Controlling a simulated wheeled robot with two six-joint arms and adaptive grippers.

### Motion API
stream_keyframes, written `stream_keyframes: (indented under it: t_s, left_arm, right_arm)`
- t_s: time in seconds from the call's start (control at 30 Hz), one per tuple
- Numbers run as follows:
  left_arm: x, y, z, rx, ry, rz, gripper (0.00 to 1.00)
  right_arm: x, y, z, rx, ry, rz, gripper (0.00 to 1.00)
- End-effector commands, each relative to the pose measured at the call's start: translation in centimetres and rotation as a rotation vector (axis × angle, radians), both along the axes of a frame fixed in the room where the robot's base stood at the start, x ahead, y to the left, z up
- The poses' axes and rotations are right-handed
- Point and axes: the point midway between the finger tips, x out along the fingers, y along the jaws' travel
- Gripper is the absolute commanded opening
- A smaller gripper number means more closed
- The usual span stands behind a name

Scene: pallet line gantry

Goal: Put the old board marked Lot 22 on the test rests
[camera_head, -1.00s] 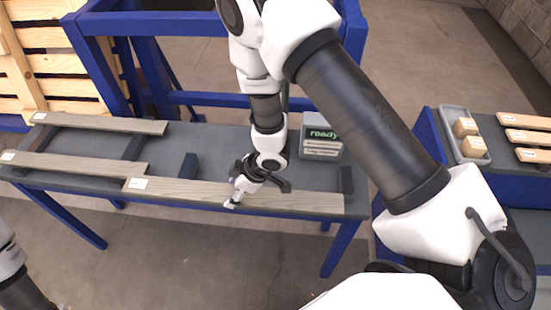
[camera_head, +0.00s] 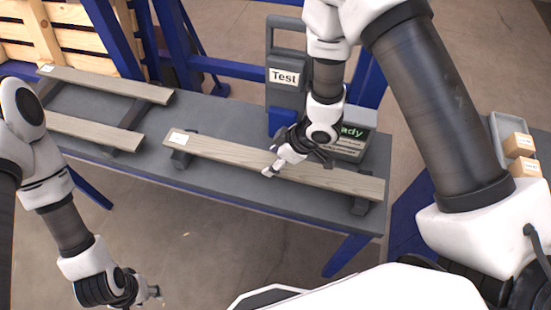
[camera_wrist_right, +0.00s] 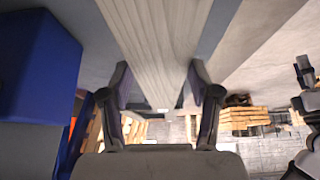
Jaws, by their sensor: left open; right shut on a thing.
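A long grey-brown board (camera_head: 225,152) with a white label at its left end lies above the two dark test rests, the left rest (camera_head: 181,160) and the right rest (camera_head: 361,205). The label's writing is too small to read. I cannot tell whether the board touches the rests. My right gripper (camera_head: 274,167) is shut on the board near its middle. In the right wrist view the board (camera_wrist_right: 165,35) runs away between the fingers of my right gripper (camera_wrist_right: 162,95). My left gripper (camera_head: 152,294) is open and empty, in front of the table, low at the left.
Two other boards, a far one (camera_head: 105,83) and a nearer one (camera_head: 95,131), lie on supports on the table's left. A grey device marked Test (camera_head: 284,85) and a display box (camera_head: 350,145) stand behind the held board. A tray with small blocks (camera_head: 518,144) is at right.

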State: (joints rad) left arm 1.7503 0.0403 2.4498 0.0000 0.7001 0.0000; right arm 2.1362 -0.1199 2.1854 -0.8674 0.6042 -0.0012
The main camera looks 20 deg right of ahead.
Motion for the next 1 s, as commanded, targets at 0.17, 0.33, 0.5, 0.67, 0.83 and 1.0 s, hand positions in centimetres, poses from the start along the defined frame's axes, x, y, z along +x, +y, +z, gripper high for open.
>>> stream_keyframes:
  t_s: [0.17, 0.33, 0.5, 0.67, 0.83, 1.0]
  left_arm:
    - [0.0, 0.0, -0.1, 0.000, 0.001, 0.000, 0.43]
    - [0.0, 0.0, -0.1, 0.000, 0.001, 0.000, 0.43]
    - [0.0, 0.0, 0.0, 0.000, 0.001, 0.000, 0.43]
    - [0.0, 0.0, -0.1, 0.000, 0.001, 0.000, 0.43]
    - [0.0, 0.0, -0.4, 0.000, 0.001, 0.000, 0.43]
    - [0.0, 0.0, -0.1, 0.000, 0.001, 0.000, 0.43]
  right_arm:
    - [0.0, 0.0, -0.2, 0.000, 0.000, 0.000, 0.80]
    - [0.0, 0.0, -0.2, 0.000, 0.000, 0.000, 0.87]
    - [0.0, 0.0, -0.2, 0.000, 0.000, 0.000, 0.87]
    - [-0.2, -0.5, 1.1, 0.000, -0.002, -0.002, 0.87]
    - [-1.4, -2.1, 4.7, 0.004, -0.005, -0.003, 0.87]
    - [-2.6, -3.9, 8.5, 0.004, -0.003, -0.003, 0.87]
